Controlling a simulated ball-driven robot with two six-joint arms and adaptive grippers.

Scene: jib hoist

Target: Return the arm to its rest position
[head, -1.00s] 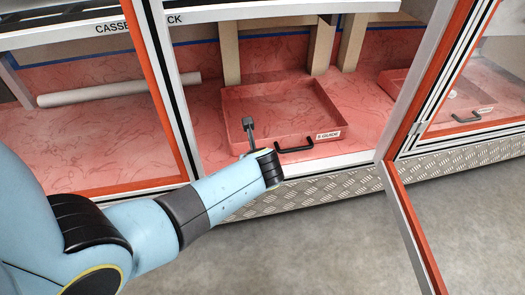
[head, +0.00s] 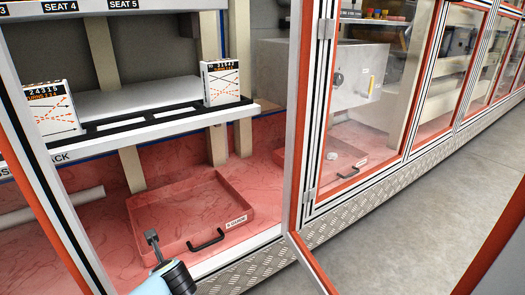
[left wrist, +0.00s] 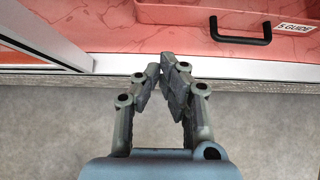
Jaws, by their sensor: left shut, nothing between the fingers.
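My left arm comes in at the bottom of the head view. Its gripper (head: 153,242) is low in front of the open cabinet bay, near the front left of a red tray. In the left wrist view the gripper's fingers (left wrist: 161,75) are closed together with nothing between them, over the grey floor and just short of the cabinet sill. The red tray (head: 160,207) with a black handle (head: 206,240) and a white label lies on the red cabinet floor. The handle also shows in the left wrist view (left wrist: 240,39), apart from the fingers. My right gripper is not in view.
A shelf rail (head: 140,126) above carries two white boxes with orange print (head: 227,82) (head: 52,108). An open, orange-edged glass door (head: 305,130) stands right of the bay. Closed glass cabinets continue right. The grey floor (head: 430,220) at right is clear.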

